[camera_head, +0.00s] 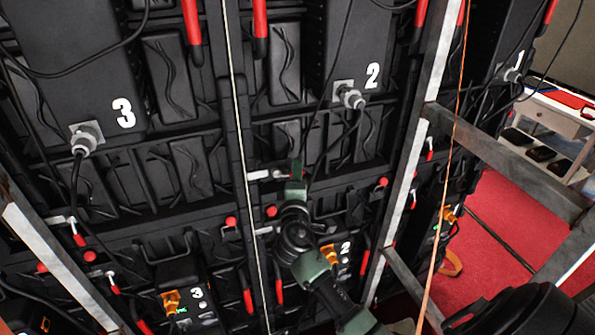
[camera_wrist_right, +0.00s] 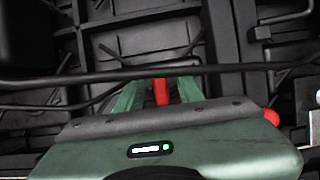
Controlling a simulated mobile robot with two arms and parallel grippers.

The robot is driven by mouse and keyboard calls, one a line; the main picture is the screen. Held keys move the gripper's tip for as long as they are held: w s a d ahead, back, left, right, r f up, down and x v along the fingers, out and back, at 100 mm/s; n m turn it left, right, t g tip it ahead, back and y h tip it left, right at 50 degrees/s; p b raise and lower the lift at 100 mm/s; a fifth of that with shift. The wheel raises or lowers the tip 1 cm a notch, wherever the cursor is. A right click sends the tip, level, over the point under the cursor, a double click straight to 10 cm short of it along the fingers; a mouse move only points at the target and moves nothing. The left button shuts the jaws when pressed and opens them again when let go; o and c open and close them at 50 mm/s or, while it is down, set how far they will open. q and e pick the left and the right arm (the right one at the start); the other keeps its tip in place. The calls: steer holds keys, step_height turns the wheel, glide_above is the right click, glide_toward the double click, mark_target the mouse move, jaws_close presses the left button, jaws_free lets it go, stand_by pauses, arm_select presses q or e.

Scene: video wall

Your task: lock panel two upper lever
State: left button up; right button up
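The upper panel marked 2 (camera_head: 372,76) is black with a grey cable connector. Left of and below that number, a silver latch piece (camera_head: 260,175) shows on the panel wall beside my right gripper (camera_head: 296,175). In the right wrist view, a red lever handle (camera_wrist_right: 161,91) stands between the green fingers of my right gripper (camera_wrist_right: 160,94). Gaps show on both sides of the handle, so the gripper is open around it. In the head view the gripper mostly hides this handle. My left gripper is in neither view.
A black cable (camera_wrist_right: 110,79) crosses in front of the handle in the wrist view. A metal frame post (camera_head: 412,150) stands right of my arm, and a thin pale line (camera_head: 240,120) hangs to its left. Red floor (camera_head: 505,215) is open at the right.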

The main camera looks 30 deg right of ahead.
jaws_close()
